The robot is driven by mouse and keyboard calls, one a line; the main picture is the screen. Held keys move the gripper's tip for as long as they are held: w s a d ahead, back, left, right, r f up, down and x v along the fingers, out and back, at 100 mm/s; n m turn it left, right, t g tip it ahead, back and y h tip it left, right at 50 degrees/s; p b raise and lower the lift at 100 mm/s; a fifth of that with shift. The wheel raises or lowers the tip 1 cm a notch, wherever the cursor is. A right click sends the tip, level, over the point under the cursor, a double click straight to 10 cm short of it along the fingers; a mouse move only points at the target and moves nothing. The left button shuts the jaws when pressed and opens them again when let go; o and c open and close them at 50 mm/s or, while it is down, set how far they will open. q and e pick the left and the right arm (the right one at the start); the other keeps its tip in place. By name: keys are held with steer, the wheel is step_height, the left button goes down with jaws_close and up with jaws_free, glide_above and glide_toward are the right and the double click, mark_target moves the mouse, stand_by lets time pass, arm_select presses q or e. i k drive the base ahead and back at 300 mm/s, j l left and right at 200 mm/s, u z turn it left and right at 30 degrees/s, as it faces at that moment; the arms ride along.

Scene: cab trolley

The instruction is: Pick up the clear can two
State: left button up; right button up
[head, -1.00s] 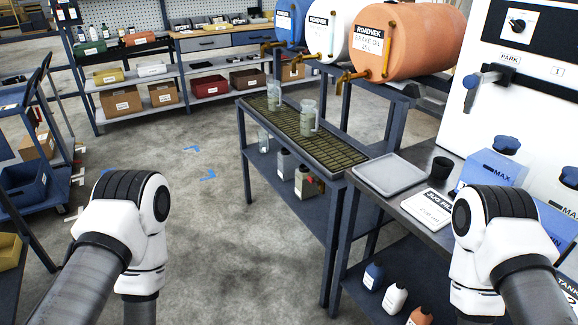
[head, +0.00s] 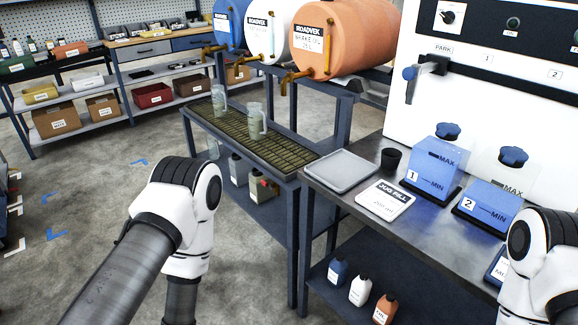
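Two clear jugs stand upright on the drip grating: one at the far side (head: 219,101) and one nearer (head: 257,121). A third clear vessel (head: 213,147) shows partly below the grating. I cannot read a number on any of them. On the bench at right stand two blue tanks, one labelled 1 (head: 434,168) and one labelled 2 (head: 487,209). Only links of my two arms show, at lower left and lower right. Both grippers are outside the picture, below its edge.
A grey tray (head: 341,171), a black cup (head: 391,159) and a "JUG FILL" card (head: 385,199) lie on the metal bench. Drums with taps (head: 347,38) overhang the grating (head: 277,150). Bottles (head: 360,290) stand on the lower shelf. Floor at left is clear.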

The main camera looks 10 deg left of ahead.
mark_target(240, 169)
steer(key=i+j+z, duration=0.2)
steer(key=j+z, duration=0.15)
steer(key=j, duration=0.4)
steer(key=i+j+z, duration=0.1)
steer(key=j+z, duration=0.25)
steer(key=j, duration=0.4)
steer(key=j+z, duration=0.35)
steer(key=j, duration=0.4)
steer(key=i+j, duration=0.1)
steer(key=j, duration=0.75)
steer(key=i+j, duration=0.1)
steer(key=j, duration=0.8)
steer(key=i+j, duration=0.1)
steer(key=j, duration=0.75)
steer(key=i+z, duration=0.05)
